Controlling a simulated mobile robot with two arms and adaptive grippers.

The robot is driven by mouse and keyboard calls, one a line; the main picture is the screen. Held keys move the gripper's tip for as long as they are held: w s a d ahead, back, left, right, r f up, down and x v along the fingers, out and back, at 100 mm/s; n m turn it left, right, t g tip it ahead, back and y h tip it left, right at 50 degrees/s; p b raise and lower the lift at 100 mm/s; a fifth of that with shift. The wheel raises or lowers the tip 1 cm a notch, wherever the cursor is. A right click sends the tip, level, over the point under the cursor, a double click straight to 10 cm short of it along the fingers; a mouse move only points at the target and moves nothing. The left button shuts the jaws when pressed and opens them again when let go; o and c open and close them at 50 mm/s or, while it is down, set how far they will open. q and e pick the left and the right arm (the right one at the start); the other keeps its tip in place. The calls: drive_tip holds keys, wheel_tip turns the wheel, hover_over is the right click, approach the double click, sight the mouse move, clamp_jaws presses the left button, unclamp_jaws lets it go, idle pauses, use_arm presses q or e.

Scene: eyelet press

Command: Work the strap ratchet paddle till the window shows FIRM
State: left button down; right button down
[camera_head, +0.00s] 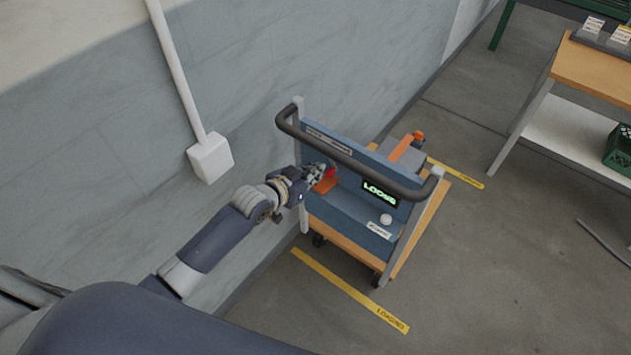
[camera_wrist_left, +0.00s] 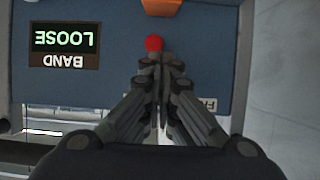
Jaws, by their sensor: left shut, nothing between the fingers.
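The strap ratchet's blue panel (camera_head: 346,194) stands on a wheeled cart. Its dark window (camera_head: 380,193) shows green letters reading LOOSE; in the left wrist view the window (camera_wrist_left: 65,40) reads LOOSE upside down, above the word BAND. An orange part (camera_head: 326,185), likely the paddle, sits on the panel's left; an orange piece (camera_wrist_left: 161,7) shows at the top of the wrist view. A red knob (camera_wrist_left: 154,44) lies just beyond my left fingertips. My left gripper (camera_head: 318,174) is shut and empty, its tips (camera_wrist_left: 160,62) close to the red knob; contact is unclear. My right gripper is not in view.
The cart's dark handlebar (camera_head: 350,160) crosses above the panel close to my left gripper. A white knob (camera_head: 386,219) sits low on the panel. A wall (camera_head: 100,150) is on the left; a wooden table (camera_head: 597,70) stands at right. Open floor lies between.

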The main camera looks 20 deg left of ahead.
sight(328, 182)
use_arm(q)
drive_tip(key=f, duration=0.3)
drive_tip(key=shift+w+d+f, duration=0.1)
drive_tip(key=shift+w+d, duration=0.05)
drive_tip(key=shift+w, duration=0.25)
drive_tip(key=shift+s+f, duration=0.2)
drive_tip(key=shift+f, duration=0.5)
drive_tip(key=shift+f, duration=0.1)
